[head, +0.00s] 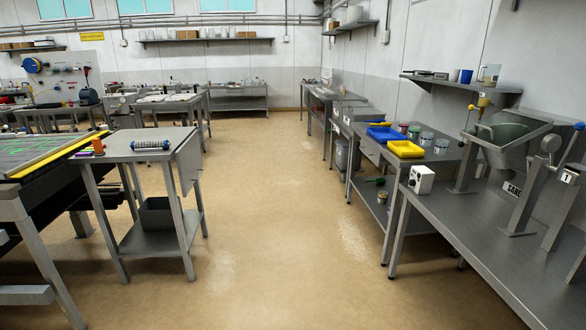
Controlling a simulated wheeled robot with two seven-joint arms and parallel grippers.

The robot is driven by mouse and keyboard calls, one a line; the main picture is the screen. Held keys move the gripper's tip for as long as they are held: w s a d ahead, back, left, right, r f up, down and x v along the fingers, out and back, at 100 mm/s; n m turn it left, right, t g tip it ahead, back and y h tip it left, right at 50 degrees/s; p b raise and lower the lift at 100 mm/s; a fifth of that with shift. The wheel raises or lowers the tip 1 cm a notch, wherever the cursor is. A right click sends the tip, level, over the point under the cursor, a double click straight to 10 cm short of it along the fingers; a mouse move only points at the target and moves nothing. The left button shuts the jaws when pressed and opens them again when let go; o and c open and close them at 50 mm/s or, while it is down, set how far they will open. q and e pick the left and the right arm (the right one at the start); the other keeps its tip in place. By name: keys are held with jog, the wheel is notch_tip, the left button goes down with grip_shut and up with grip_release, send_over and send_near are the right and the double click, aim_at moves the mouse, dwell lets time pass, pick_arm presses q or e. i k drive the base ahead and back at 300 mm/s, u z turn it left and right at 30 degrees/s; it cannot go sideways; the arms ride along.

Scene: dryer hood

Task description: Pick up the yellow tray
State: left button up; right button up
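The yellow tray (406,149) is a small, shallow open box. It sits on the metal table (440,165) on the right side of the room, near that table's front left edge. A blue tray (384,134) of similar shape lies just behind it and to its left. The yellow tray looks empty from here and nothing covers it. Neither of my grippers shows in the head view.
Several jars (426,139) stand behind the trays. A workbench (500,235) with a white box (421,180) and a tilted metal hopper (505,135) is nearer on the right. A steel cart (150,150) stands left. The floor (270,220) between is clear.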

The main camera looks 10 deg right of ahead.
aim_at(404, 149)
jog(key=z, duration=0.1)
jog(key=i, duration=2.3)
jog(key=z, duration=1.25)
jog(key=i, duration=1.75)
jog(key=z, duration=1)
jog(key=i, duration=0.2)
jog(key=z, duration=0.1)
